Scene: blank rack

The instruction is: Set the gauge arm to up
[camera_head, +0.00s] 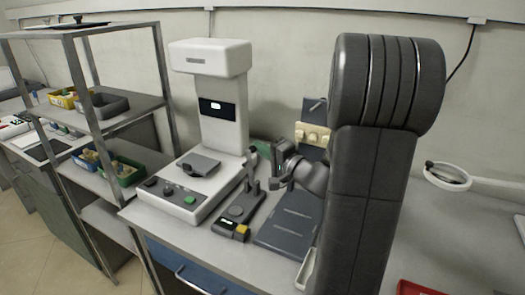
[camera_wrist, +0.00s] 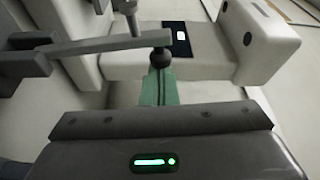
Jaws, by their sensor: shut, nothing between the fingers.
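A small dark gauge (camera_head: 237,212) with a round pad, a yellow button and an upright post lies on the bench in the head view. In the wrist view a grey bar (camera_wrist: 100,47) runs from dark blocks at the left to a black ball (camera_wrist: 161,57); it looks like the gauge arm, but its set position is unclear. My gripper (camera_head: 273,183) is just right of the gauge's post, close to it; I cannot tell whether they touch. It is shut and empty.
A white instrument (camera_head: 217,110) with a column and base stands left of the gauge. A dark flat plate (camera_head: 290,222) lies to its right. A metal shelf (camera_head: 120,110) with bins stands at the left. A panel with cream knobs (camera_head: 313,135) is behind my gripper.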

